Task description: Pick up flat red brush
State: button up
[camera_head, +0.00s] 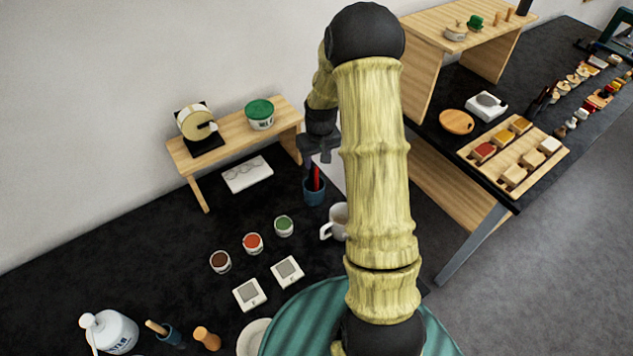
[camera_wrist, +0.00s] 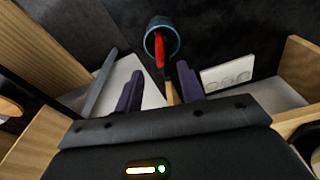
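The flat red brush (camera_head: 317,177) stands in a dark blue cup (camera_head: 314,193) on the black table, below my gripper (camera_head: 320,152). In the wrist view, the brush (camera_wrist: 160,52) leans out of the blue cup (camera_wrist: 162,26). Its red part is at the cup and a thin tan part reaches toward my gripper (camera_wrist: 160,88). The two dark purple fingers are apart, with the brush's tan end between them in the picture, nearer the right finger. I see no contact. The brush's lower end is hidden in the cup.
A white mug (camera_head: 335,222) stands close to the cup, partly behind my arm. Small paint pots (camera_head: 253,243) are to the left. A low wooden shelf (camera_head: 235,137) holds a green-lidded tub (camera_head: 260,114). A larger wooden stand (camera_head: 455,185) is to the right.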

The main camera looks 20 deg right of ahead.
aim_at(316, 175)
jog(key=shift+w+f, duration=0.2)
jog(key=shift+f, duration=1.05)
jog(key=shift+p, duration=0.3)
jog(key=shift+w+f, duration=0.1)
jog(key=shift+f, duration=0.1)
jog(key=shift+a+f+p, duration=0.1)
jog(key=shift+f+p, duration=1.45)
jog(key=shift+f, duration=0.85)
grip_shut()
